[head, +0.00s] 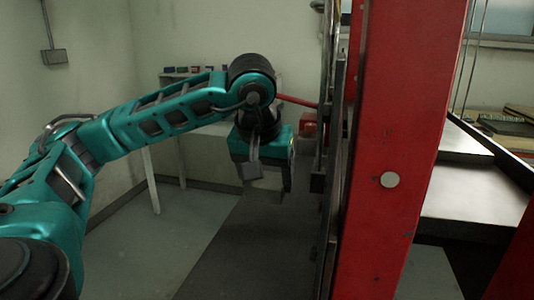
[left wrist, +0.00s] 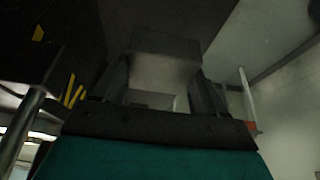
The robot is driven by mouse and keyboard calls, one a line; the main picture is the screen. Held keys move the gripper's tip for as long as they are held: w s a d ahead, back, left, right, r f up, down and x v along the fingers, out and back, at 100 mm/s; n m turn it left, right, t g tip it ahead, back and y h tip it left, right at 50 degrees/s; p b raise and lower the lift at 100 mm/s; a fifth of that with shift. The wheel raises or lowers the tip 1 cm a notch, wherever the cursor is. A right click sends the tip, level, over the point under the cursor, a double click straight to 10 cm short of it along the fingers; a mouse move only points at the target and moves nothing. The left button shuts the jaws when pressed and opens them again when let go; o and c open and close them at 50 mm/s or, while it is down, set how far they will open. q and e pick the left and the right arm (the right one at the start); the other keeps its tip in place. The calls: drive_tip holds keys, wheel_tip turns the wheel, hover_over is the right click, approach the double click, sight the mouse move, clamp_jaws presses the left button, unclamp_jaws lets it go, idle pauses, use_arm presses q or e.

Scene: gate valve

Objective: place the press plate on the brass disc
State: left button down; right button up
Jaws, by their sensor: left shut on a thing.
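My left gripper (head: 286,188) hangs fingers-down at the end of the teal arm, left of the red press frame. In the left wrist view its two dark fingers (left wrist: 161,70) are shut on a grey block-like piece, which I take to be the press plate (left wrist: 165,68). In the head view I cannot make out the plate at the fingertips. I cannot identify the brass disc in either view. My right gripper is not in view.
A thick red post (head: 395,120) with a pale round cap stands just right of the gripper. Dark metal uprights run along its left side. A grey metal table (head: 470,200) lies beyond it. A white bench (head: 205,143) stands behind my arm. The floor at left is clear.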

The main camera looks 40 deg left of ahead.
use_arm(q)
wheel_tip(320, 180, down, 9)
drive_tip(key=shift+f+b, duration=0.1)
drive_tip(key=shift+b, duration=0.4)
drive_tip(key=shift+f, duration=0.15)
drive_tip(key=shift+c, duration=0.3)
unclamp_jaws()
